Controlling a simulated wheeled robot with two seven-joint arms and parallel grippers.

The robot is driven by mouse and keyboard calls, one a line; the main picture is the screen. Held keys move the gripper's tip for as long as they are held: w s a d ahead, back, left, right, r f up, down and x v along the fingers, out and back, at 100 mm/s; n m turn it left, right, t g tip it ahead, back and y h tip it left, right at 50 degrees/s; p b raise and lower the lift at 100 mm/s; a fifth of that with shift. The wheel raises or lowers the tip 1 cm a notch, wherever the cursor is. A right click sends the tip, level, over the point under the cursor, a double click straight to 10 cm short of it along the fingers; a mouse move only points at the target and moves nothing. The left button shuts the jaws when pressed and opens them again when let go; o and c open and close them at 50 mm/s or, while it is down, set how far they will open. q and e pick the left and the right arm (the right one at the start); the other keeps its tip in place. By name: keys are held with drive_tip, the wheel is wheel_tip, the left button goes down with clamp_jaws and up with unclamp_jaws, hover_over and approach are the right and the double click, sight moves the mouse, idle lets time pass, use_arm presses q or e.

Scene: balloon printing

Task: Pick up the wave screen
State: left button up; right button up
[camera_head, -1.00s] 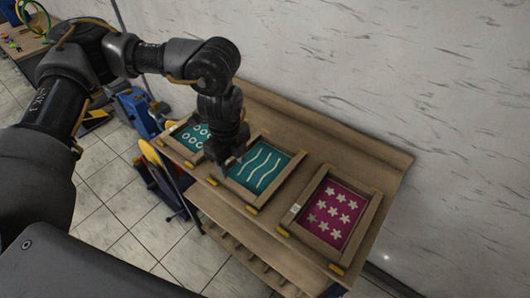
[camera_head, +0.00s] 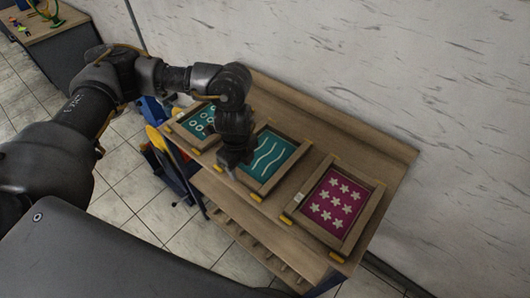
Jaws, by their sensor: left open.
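The wave screen (camera_head: 268,156) is a wooden frame with teal mesh and white wavy lines. It lies in the middle of the wooden bench (camera_head: 352,143), between two other screens. My left gripper (camera_head: 229,172) points down at the left edge of the wave screen, close to its near left corner. It is open, and its fingers are dark and small here. The gripper and wrist hide part of the screen's left side. I cannot tell whether the fingers touch the frame. My right gripper is not in view.
A teal screen with rings (camera_head: 200,121) lies to the left, partly behind my left arm. A magenta screen with stars (camera_head: 335,203) lies to the right. A marbled wall (camera_head: 400,70) stands behind the bench.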

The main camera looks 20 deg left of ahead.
sight(242, 174)
use_arm(q)
drive_tip(key=shift+f, duration=1.5)
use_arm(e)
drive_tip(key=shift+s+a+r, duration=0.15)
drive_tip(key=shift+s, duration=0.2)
use_arm(q)
drive_tip(key=shift+c, duration=0.2)
clamp_jaws()
drive_tip(key=shift+w, duration=0.1)
